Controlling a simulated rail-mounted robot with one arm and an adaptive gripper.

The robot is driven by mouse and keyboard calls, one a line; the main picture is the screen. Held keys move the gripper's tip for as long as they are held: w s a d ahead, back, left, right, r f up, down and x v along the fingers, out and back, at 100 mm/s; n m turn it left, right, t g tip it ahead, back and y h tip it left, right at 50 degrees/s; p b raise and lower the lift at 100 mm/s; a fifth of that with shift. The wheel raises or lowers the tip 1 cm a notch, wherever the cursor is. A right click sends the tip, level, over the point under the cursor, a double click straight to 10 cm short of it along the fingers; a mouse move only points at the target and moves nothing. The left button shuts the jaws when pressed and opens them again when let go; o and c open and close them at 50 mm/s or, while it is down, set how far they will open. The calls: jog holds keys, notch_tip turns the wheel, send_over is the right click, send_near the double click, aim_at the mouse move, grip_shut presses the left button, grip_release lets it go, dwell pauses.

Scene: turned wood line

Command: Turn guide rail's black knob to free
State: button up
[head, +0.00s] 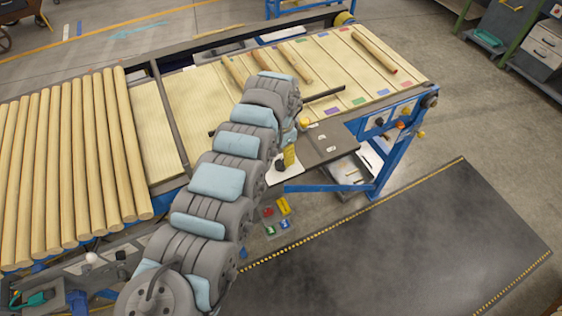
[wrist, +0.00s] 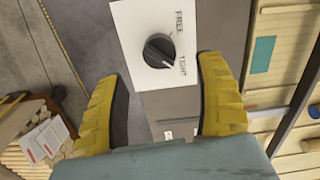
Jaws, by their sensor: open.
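The black knob (wrist: 159,50) sits on a white plate (wrist: 128,20) marked FREE and TIGHT in the wrist view. The white mark on the knob points towards the TIGHT side. My gripper (wrist: 161,66) is open, with one yellow finger on each side of the knob and a gap to it on both sides. In the head view my gripper (head: 285,158) is over the white plate (head: 283,174) at the table's near edge, and my arm hides part of this area.
A dark bar (head: 324,94) lies across the slatted bed, perhaps the guide rail. Turned wood pieces (head: 374,53) lie on the bed, and several long dowels (head: 75,165) lie at left. A grey shelf (head: 328,146) is right of my gripper. A dark mat (head: 400,240) covers the near floor.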

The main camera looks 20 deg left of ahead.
aim_at(281, 161)
jog(key=shift+f, duration=3.1)
jog(key=c, duration=1.2)
